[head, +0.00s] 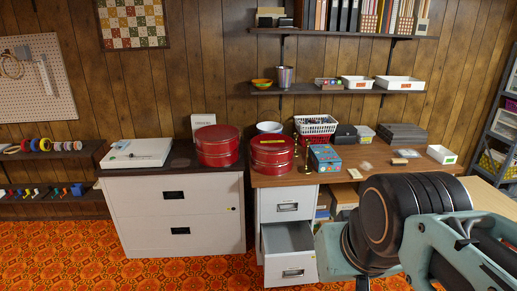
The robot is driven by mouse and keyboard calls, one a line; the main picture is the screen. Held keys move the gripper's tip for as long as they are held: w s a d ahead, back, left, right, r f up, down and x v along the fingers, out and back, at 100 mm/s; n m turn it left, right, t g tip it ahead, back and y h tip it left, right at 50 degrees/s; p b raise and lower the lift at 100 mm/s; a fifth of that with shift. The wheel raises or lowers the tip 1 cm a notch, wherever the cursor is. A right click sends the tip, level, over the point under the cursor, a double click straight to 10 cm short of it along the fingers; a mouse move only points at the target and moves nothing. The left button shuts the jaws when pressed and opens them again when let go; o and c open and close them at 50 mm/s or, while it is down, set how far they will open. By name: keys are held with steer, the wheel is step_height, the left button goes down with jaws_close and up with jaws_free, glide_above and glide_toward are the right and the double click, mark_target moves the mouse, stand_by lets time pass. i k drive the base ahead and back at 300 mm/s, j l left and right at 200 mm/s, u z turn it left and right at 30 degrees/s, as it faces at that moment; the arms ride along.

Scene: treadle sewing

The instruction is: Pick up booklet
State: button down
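I cannot tell for certain which thing is the booklet. A small pale flat item (356,173) lies near the front edge of the wooden desk (290,181). Another small light item with a brown top (400,161) lies farther back on the desk. A white upright sheet or card (203,121) stands behind a red tin on the left cabinet. My arm's dark wrist and teal end (455,248) fill the lower right, in front of the desk's right part. The fingertips are not visible, so open or shut cannot be told. I see nothing held.
A white flat case (138,153) lies on the left cabinet (170,214). The lower drawer (290,262) under the desk stands open. Patterned orange floor (60,250) is clear at left.

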mark_target(354, 173)
steer(key=z, duration=0.7)
steer(key=i+l+u, duration=0.1)
steer(key=u, duration=0.5)
steer(key=i+l+u, duration=0.45)
steer(key=l, duration=0.25)
steer(key=i+l+u, duration=0.1)
steer(key=l, duration=0.25)
steer(key=i+l+u, duration=0.1)
steer(key=i+l, duration=0.35)
steer(key=l, duration=0.25)
steer(key=i+l, duration=0.15)
steer(key=l, duration=0.25)
steer(key=i+l, duration=0.15)
steer(key=l, duration=0.3)
steer(key=i+l, duration=0.15)
steer(key=l, duration=0.25)
steer(key=u, duration=0.05)
